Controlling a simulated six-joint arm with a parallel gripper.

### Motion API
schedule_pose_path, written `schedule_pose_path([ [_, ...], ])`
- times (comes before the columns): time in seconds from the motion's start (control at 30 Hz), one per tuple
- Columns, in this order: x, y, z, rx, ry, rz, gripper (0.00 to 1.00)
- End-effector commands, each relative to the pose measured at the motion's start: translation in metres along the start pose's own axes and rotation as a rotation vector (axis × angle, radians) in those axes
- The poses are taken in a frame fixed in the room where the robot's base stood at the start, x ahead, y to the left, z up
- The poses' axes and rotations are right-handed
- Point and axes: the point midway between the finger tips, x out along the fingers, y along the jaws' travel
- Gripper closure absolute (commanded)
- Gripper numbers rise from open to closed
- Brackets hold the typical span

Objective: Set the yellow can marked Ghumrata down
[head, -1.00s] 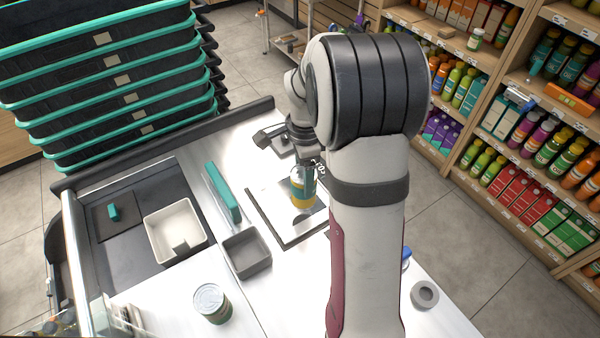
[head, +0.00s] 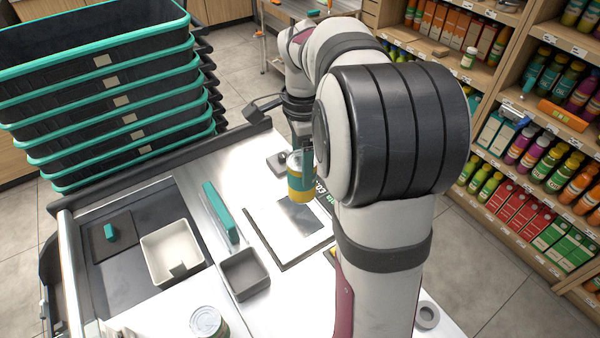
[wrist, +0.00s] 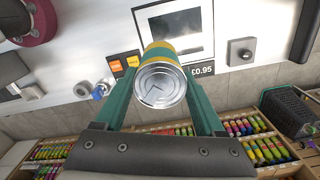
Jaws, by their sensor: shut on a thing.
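A yellow can (head: 301,188) with a teal band is held upright in my gripper (head: 302,160). In the head view it shows over the far edge of a white plate with a dark frame (head: 268,232), and it appears to be raised above it. In the wrist view the can's silver lid (wrist: 160,86) faces the camera between the two green fingers of my gripper (wrist: 160,75), which press on its sides. The plate (wrist: 148,13) lies beyond it, with a price display reading £0.95. The name on the can is not readable here.
A grey tray (head: 231,279), a teal upright item (head: 220,210) and a white bin (head: 150,236) stand left of the plate. A tin (head: 206,322) stands at the front. Stacked black crates (head: 90,110) rise at the left. Shelves (head: 545,120) stand at the right.

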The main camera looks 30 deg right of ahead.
Motion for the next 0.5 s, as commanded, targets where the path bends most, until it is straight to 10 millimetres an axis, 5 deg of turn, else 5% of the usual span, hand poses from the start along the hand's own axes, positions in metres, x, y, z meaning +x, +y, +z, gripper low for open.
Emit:
schedule_pose_path([
  [0.27,0.002,-0.005,0.009,-0.038,0.000,0.000,1.00],
  [0.37,0.011,-0.016,0.035,-0.143,-0.001,0.001,1.00],
  [0.5,0.029,-0.034,0.092,-0.369,0.000,0.003,1.00],
])
